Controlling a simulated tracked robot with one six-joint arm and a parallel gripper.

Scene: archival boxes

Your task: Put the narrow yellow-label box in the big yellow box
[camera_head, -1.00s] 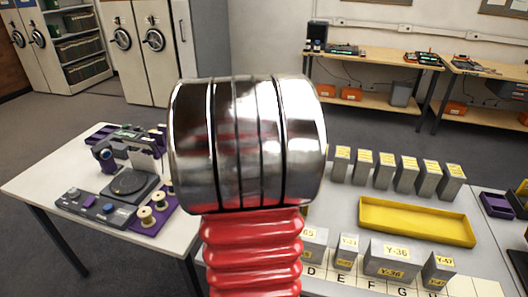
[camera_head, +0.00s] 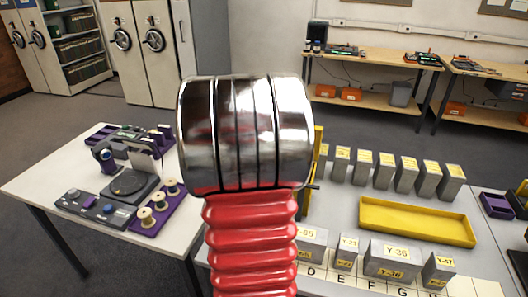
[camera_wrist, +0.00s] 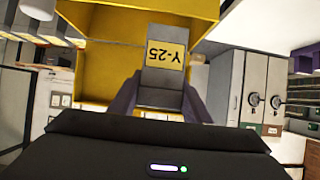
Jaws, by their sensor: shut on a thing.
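My gripper (camera_wrist: 160,98) has purple fingers shut on a narrow grey box with a yellow label (camera_wrist: 166,78), which reads Y-25 upside down in the wrist view. A big yellow box (camera_wrist: 92,55) with tall walls shows beyond the held box there. I cannot tell whether the held box is inside it or only in front of it. In the head view my arm hides the gripper and the held box. An upright yellow edge (camera_head: 318,150) shows just right of my arm and may be part of the big yellow box.
A shallow yellow tray (camera_head: 415,222) lies on the right table, between a back row of grey boxes (camera_head: 385,168) and a front row including Y-36 (camera_head: 392,260) and Y-47 (camera_head: 440,268). A left table (camera_head: 60,165) holds instruments and spools.

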